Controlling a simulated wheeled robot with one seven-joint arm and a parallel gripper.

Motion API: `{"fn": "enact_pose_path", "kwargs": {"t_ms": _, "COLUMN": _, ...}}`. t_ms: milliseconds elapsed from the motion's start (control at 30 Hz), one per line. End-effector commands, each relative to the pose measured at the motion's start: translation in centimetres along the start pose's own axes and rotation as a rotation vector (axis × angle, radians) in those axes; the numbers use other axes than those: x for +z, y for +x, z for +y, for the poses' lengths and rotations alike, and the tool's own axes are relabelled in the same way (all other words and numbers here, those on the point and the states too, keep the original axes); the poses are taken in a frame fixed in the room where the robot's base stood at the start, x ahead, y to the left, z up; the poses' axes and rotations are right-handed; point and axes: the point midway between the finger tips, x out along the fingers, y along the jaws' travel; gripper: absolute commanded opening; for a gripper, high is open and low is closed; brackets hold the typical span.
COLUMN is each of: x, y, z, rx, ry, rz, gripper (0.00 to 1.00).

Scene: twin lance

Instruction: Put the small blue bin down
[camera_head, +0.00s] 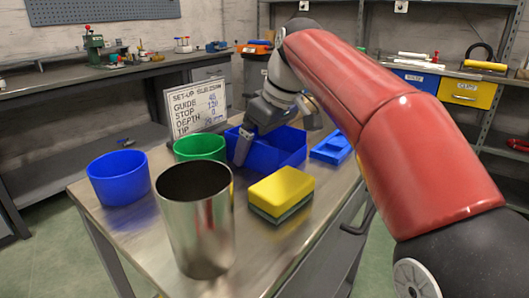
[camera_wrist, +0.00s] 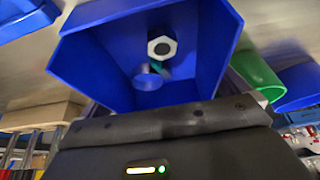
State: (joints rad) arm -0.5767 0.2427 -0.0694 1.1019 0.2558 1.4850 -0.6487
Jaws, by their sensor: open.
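The small blue bin (camera_head: 287,152) stands upright on the metal table, behind the yellow sponge; it appears to rest on the tabletop. In the wrist view the bin (camera_wrist: 90,65) shows from above, with a hex nut (camera_wrist: 162,46) and a small blue round piece (camera_wrist: 148,77) inside. My gripper (camera_head: 243,150) is at the bin's left side, pointing down with a finger by its near left wall. It is open. Whether a finger touches the wall cannot be told, and the far finger is hidden.
A round blue cup (camera_head: 119,178), a green cup (camera_head: 199,147), a tall steel cup (camera_head: 202,225) and a yellow sponge (camera_head: 283,188) crowd the table (camera_head: 262,268). A flat blue tray (camera_head: 331,148) lies right of the bin. A written sign (camera_head: 195,105) stands behind.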

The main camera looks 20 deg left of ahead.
Motion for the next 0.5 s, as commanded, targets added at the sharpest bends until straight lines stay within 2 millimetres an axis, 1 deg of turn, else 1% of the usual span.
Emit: {"fn": "enact_pose_path", "kwargs": {"t_ms": 500, "x": 0.18, "y": 0.3, "z": 0.06, "rx": 0.001, "ry": 0.001, "rz": 0.0, "gripper": 1.0}}
